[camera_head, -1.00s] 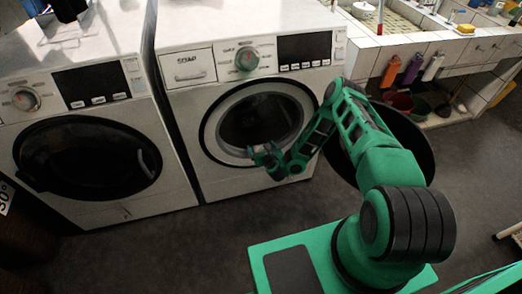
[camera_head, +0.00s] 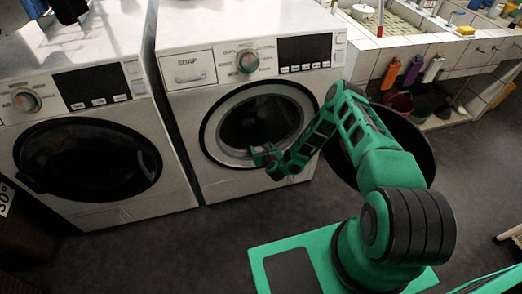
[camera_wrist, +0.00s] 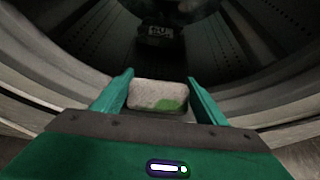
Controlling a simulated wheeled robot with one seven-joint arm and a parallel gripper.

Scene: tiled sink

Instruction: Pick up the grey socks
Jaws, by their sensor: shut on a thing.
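The grey socks (camera_wrist: 157,94) show in the wrist view as a pale grey bundle with a green patch at its lower right. They sit between the two green fingers of my gripper (camera_wrist: 158,90), which is shut on them. In the head view my gripper (camera_head: 266,157) is at the round door opening of the right washing machine (camera_head: 190,122). The socks are too small to make out there. The wrist view looks into the dark drum (camera_wrist: 215,50), with the socks near the opening's rim.
A dark object with pale lettering (camera_wrist: 158,33) lies deeper in the drum. The pale opening rim (camera_wrist: 62,88) curves around my gripper. A second washer (camera_head: 90,215) stands at left, its dark door shut. A tiled sink (camera_head: 395,42) is at upper right. Floor in front is clear.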

